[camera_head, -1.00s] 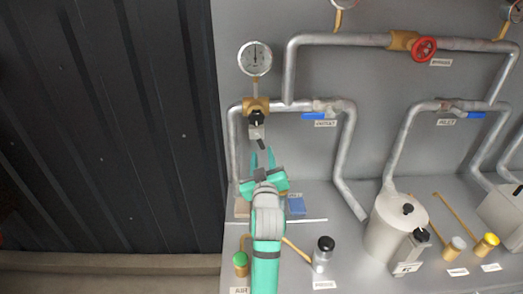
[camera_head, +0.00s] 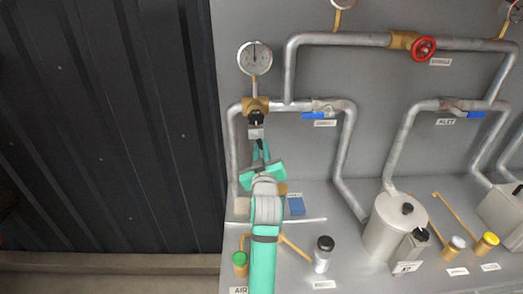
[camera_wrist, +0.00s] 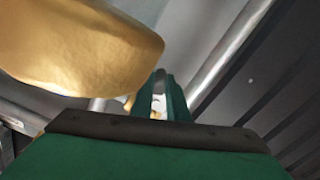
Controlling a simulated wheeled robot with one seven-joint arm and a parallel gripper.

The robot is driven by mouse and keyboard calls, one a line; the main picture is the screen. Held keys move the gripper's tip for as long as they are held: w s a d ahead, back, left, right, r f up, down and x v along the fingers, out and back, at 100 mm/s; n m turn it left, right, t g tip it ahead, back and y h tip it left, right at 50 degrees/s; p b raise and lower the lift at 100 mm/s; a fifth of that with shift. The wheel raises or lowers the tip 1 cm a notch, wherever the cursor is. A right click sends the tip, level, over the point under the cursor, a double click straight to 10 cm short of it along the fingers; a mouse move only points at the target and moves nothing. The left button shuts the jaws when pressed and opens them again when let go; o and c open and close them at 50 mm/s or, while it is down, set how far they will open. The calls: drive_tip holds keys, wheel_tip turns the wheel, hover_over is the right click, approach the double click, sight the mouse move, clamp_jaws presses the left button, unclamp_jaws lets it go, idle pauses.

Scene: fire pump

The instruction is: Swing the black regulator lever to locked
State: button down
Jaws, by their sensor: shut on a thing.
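The brass regulator (camera_head: 257,104) sits on the pipe below a round gauge, with a black knob and a grey block under it. The black regulator lever (camera_head: 260,143) hangs below that block, pointing down and slightly right. My gripper (camera_head: 261,152) reaches up from below, its teal fingers shut on the lever's lower end. In the wrist view the fingers (camera_wrist: 160,97) are close together; the lever between them is hard to make out. A large brass-coloured body (camera_wrist: 85,45) fills the upper left there.
The pressure gauge (camera_head: 255,57) stands above the regulator. A blue-handled valve (camera_head: 313,115) is to the right on the same pipe. A dark ribbed wall (camera_head: 110,120) is at left.

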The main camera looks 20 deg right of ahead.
drive_tip(key=m, duration=0.1)
drive_tip(key=a+m, duration=0.1)
drive_tip(key=m, duration=0.2)
drive_tip(key=shift+w+a+f+m, duration=0.1)
drive_tip(key=shift+w+a+m, duration=0.1)
drive_tip(key=shift+a+m, duration=0.1)
drive_tip(key=c, duration=1.7)
unclamp_jaws()
drive_tip(key=v, duration=1.1)
drive_tip(key=shift+w, duration=0.1)
drive_tip(key=shift+a, duration=0.1)
